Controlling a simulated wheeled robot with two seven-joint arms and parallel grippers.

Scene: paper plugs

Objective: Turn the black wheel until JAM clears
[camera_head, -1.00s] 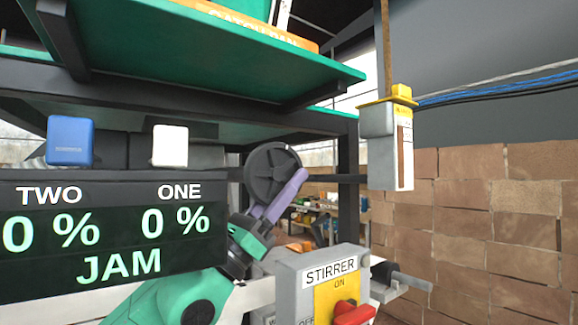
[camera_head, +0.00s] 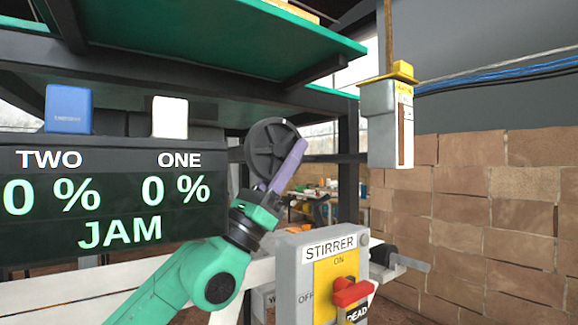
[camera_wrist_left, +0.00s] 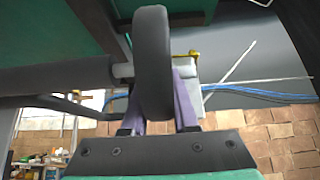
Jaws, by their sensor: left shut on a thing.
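The black wheel (camera_head: 264,150) is upright under the green shelf in the head view, its spoked face partly turned to the camera. It shows edge-on in the left wrist view (camera_wrist_left: 153,50), on a grey shaft. My left gripper (camera_head: 291,162) is shut on the wheel's rim from the right and below, with its purple fingers on either side; it also shows in the left wrist view (camera_wrist_left: 160,85). The dark display (camera_head: 110,205) shows JAM in green, with 0 % under both TWO and ONE. My right gripper is not in view.
The grey STIRRER box (camera_head: 295,275) with a red handle (camera_head: 350,291) stands below and right of the wheel. A blue block (camera_head: 68,109) and a white block (camera_head: 170,118) sit above the display. A grey and yellow box (camera_head: 380,118) hangs at the right before a brick wall.

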